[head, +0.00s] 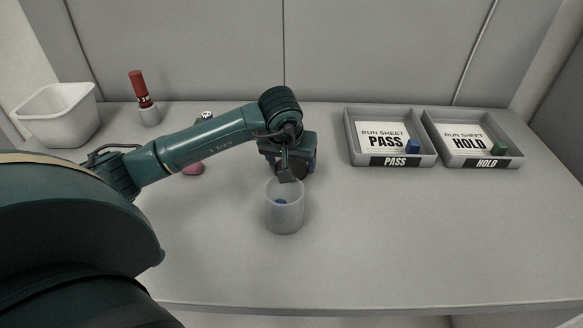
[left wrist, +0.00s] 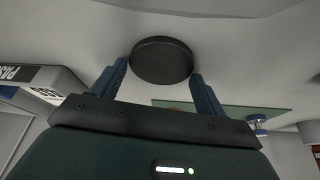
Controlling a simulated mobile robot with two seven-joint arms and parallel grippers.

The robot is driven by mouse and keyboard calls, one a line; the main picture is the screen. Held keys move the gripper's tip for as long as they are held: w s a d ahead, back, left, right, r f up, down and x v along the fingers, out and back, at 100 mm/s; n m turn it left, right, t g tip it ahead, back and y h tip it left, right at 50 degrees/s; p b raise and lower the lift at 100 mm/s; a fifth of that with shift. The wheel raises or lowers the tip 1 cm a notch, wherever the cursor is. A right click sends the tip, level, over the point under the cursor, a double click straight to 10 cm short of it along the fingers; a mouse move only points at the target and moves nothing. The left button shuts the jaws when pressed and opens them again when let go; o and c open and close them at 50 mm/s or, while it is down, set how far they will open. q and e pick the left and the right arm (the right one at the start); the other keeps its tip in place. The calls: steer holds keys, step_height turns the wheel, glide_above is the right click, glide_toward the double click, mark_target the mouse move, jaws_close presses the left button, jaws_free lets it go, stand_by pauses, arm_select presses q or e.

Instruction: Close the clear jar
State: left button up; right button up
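The clear jar (head: 285,215) stands upright on the table with its mouth uncovered. A small blue thing (head: 281,202) shows in it. My left gripper (head: 290,172) is just behind and above the jar's rear rim. In the left wrist view, a dark round lid (left wrist: 162,61) lies between the two blue fingertips of my left gripper (left wrist: 159,70), which meet its opposite edges. The gripper looks shut on it. In the head view, the gripper mostly hides the lid. The jar cannot be made out in the left wrist view. My right gripper is not in view.
The PASS tray (head: 350,140) and HOLD tray (head: 515,163) stand at the back right. The table's front and right are clear.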

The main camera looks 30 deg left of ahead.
arm_select(q)
steer(key=c, duration=0.5)
steer(key=shift+c, duration=0.2)
step_height(320, 180, up, 10)
stand_by(0.4)
